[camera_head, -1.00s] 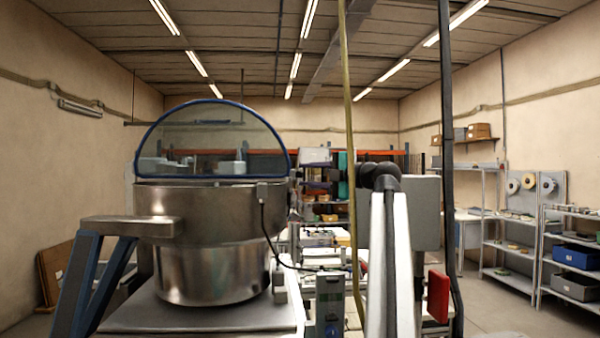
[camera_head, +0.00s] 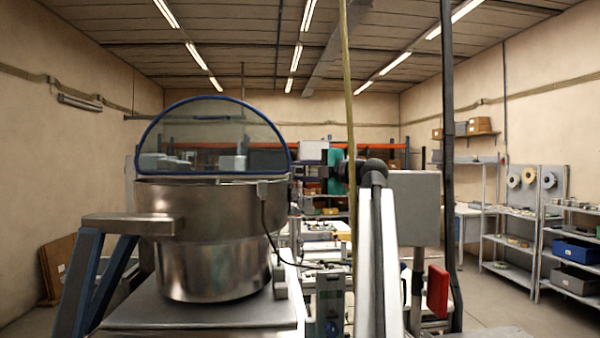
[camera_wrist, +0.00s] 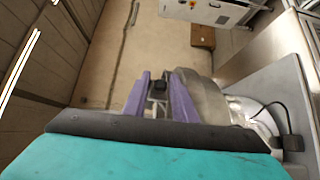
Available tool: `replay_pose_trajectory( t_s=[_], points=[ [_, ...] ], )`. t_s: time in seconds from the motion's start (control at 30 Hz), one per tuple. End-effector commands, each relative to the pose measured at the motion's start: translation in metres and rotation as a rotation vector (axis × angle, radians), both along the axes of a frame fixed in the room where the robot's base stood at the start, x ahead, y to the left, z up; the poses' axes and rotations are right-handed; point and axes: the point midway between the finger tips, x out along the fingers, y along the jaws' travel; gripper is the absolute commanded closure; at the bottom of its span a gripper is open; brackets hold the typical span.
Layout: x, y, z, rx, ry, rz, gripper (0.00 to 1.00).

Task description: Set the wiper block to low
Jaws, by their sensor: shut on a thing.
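My gripper (camera_wrist: 160,82) shows in the wrist view as two purple fingers closed around a small dark block, which I take for the wiper block (camera_wrist: 158,90). Its lower part is hidden by the dark edge of my wrist. In the head view my gripper (camera_head: 316,187) is small and partly hidden behind the metal bowl's right side and my arm. The held block cannot be made out there. The steel bowl (camera_head: 210,215) with a blue-rimmed clear guard (camera_head: 215,140) stands at left. It also shows just right of the fingers in the wrist view (camera_wrist: 208,88).
The bowl stands on a grey plate (camera_head: 125,318), with a black cable (camera_head: 268,235) down its side. A pale hanging cord (camera_head: 348,100) and a dark upright (camera_head: 449,130) cross the head view. Shelves with reels and bins (camera_head: 575,245) stand at right.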

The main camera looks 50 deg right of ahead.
Motion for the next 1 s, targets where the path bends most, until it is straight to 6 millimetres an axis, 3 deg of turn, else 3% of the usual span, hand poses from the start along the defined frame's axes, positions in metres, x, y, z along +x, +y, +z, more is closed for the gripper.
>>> replay_pose_trajectory(
  t_s=[0.7,1.0],
  points=[
    [-0.001,-0.001,-0.032,0.001,0.000,-0.001,1.00],
    [-0.001,-0.001,-0.036,0.000,0.004,-0.001,1.00]
  ],
)
